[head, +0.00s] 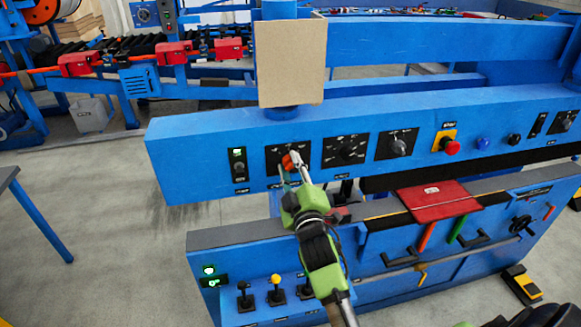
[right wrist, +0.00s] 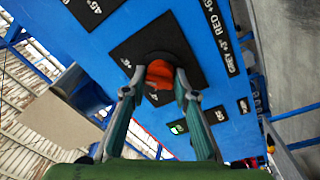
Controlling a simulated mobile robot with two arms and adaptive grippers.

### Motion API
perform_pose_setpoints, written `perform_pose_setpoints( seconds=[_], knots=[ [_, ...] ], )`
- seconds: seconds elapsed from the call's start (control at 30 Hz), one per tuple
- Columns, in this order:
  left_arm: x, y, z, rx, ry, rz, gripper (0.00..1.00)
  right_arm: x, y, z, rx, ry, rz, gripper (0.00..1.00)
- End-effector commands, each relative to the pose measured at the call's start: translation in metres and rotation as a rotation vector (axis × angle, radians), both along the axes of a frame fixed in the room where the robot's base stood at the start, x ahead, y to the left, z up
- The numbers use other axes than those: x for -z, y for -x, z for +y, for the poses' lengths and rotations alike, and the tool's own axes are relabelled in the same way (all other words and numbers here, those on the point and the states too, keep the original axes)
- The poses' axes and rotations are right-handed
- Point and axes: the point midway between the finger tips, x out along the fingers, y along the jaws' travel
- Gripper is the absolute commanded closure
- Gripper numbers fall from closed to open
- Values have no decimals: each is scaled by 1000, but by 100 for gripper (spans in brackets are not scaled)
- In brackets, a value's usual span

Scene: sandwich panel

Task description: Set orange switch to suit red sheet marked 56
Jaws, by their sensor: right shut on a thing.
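The orange switch (head: 288,161) is a rotary knob on a black dial plate on the blue machine's front beam. My right gripper (head: 293,162) is at it, with its fingers closed on the knob. In the right wrist view the orange knob (right wrist: 160,75) sits between the two fingertips (right wrist: 159,88), and the fingers hide part of the dial marks. I cannot read the knob's setting. The red sheet (head: 440,203) lies flat on the machine's lower bed, to the right of my gripper. Its small white label is too small to read. My left gripper is not in view.
A black sign (right wrist: 217,32) beside the dial reads partly "GREY +3 RED +6". More dials (head: 347,150), a red stop button (head: 452,147) and a blue button (head: 483,143) line the beam to the right. A lit green switch (head: 239,165) is to the left. Small levers (head: 276,292) stand below.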

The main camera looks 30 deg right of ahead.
Motion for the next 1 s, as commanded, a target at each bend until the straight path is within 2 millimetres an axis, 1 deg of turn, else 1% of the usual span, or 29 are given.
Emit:
perform_pose_setpoints(
  seconds=[0.03,0.2,0.23,0.27,0.3,0.57,0.67,0.77,1.0],
  knots=[
    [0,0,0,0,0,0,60,5,0,0,0,-5,8,95],
    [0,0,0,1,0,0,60,5,0,1,-1,-4,9,95],
    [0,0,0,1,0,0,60,5,0,1,-1,-4,9,68],
    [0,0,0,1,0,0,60,5,0,1,-1,-4,9,60],
    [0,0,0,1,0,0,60,4,0,1,0,-4,8,58],
    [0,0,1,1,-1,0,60,2,0,0,0,-1,3,58],
    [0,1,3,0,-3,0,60,3,3,1,-1,-1,4,58],
    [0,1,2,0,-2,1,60,4,15,4,-1,-1,6,58],
    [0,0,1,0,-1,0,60,9,54,15,0,-3,7,58]
  ],
)
